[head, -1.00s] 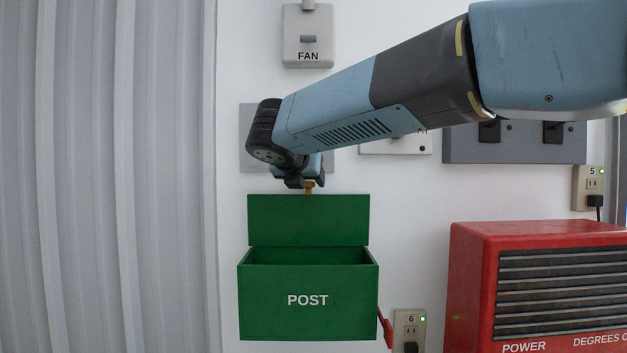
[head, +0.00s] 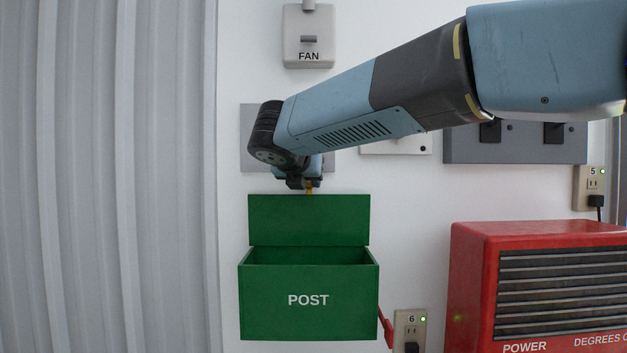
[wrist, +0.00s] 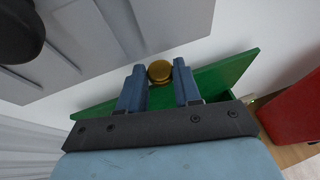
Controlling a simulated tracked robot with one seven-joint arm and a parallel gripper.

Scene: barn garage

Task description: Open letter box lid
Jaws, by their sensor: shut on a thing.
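The green letter box (head: 308,320), marked POST, is on the white wall. Its green lid (head: 308,220) stands raised, upright against the wall side, and the box's top opening shows below it. A small brass knob (head: 309,187) sits at the lid's top edge. In the wrist view, the brass knob (wrist: 160,71) is between the two blue fingers of my gripper (wrist: 158,80), which is shut on it. My gripper (head: 305,183) is just above the lid in the head view. The green lid edge (wrist: 235,70) also shows behind the fingers in the wrist view.
A red heater (head: 540,285) stands at the lower right. A socket (head: 411,325) is right of the box, by a red flag (head: 386,326). A FAN switch (head: 308,38) is above. A grey panel (head: 256,125) is behind my wrist. Corrugated metal (head: 105,180) covers the left.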

